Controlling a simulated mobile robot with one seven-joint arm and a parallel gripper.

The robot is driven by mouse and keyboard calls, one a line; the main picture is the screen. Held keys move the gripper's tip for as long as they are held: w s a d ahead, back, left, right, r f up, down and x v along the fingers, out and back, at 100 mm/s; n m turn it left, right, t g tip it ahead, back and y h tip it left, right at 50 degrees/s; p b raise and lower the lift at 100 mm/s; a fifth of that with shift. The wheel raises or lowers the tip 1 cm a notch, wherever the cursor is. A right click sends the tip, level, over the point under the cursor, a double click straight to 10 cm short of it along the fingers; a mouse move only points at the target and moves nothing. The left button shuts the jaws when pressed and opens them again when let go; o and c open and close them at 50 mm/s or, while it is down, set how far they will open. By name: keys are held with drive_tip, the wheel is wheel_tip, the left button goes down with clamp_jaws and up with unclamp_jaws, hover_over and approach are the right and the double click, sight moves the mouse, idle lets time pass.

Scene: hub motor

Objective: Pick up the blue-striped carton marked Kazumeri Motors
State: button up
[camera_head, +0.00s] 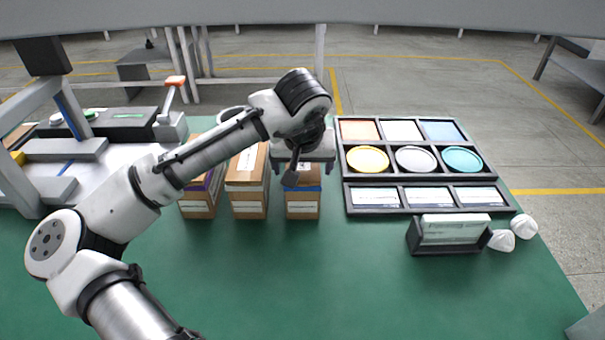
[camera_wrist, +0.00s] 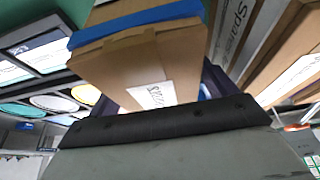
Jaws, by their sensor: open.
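The blue-striped carton (camera_head: 303,205) stands upright on the green table, at the right end of a row of three. My gripper (camera_head: 307,172) is over its top, with one dark finger showing at its left front edge. In the wrist view the brown carton (camera_wrist: 140,65) with a blue band (camera_wrist: 140,20) and a white label fills the space in front of my open gripper (camera_wrist: 158,92). Dark finger parts show on both sides of it. Contact cannot be told. The maker's name is not readable.
An orange-striped carton (camera_head: 248,195) stands close to the left, then a purple-striped carton (camera_head: 198,203). A black tray (camera_head: 346,178) with coloured dishes lies to the right. A card holder (camera_head: 448,234) and white crumpled pieces (camera_head: 522,227) are at the front right. The table's front is clear.

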drive_tip(key=shift+f, duration=0.25)
idle(0.3)
drive_tip(key=c, duration=1.4)
